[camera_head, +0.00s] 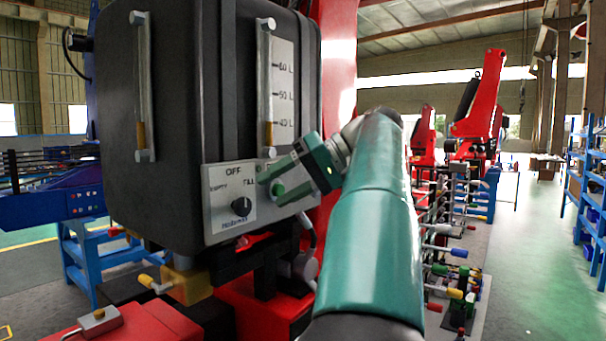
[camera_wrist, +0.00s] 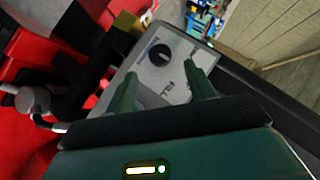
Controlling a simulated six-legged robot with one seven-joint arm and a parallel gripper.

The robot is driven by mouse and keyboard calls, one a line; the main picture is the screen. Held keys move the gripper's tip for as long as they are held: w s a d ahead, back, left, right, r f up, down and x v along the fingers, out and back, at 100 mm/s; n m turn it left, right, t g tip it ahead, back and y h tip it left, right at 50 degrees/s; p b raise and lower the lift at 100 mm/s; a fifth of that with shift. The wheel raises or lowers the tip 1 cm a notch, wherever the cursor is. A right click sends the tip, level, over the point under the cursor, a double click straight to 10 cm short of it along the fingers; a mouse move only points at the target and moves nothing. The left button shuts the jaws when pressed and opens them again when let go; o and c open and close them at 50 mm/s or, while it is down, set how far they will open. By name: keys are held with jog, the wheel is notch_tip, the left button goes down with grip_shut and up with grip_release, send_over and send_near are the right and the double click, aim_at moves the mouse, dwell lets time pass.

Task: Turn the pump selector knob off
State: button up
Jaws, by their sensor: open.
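The pump selector knob (camera_head: 241,206) is small, round and black, on a light grey panel (camera_head: 216,212) low on a black tank. The panel reads OFF at the top, EMPTY at left and FILL at right; the bottom label is unclear. The knob's pointer is too small to read surely. My gripper (camera_head: 265,187) is open and empty at the panel's right part, to the right of the knob. In the wrist view the knob (camera_wrist: 160,54) shows just beyond and between the two green fingertips (camera_wrist: 162,70), apart from them.
The black tank (camera_head: 180,100) carries two sight tubes and a litre scale above the panel. A yellow-handled valve (camera_head: 180,280) and red machine parts lie below. A rack of levers (camera_head: 455,235) stands at right. Open green floor (camera_head: 530,240) lies further right.

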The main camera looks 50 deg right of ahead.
jog(key=shift+v, duration=2.85)
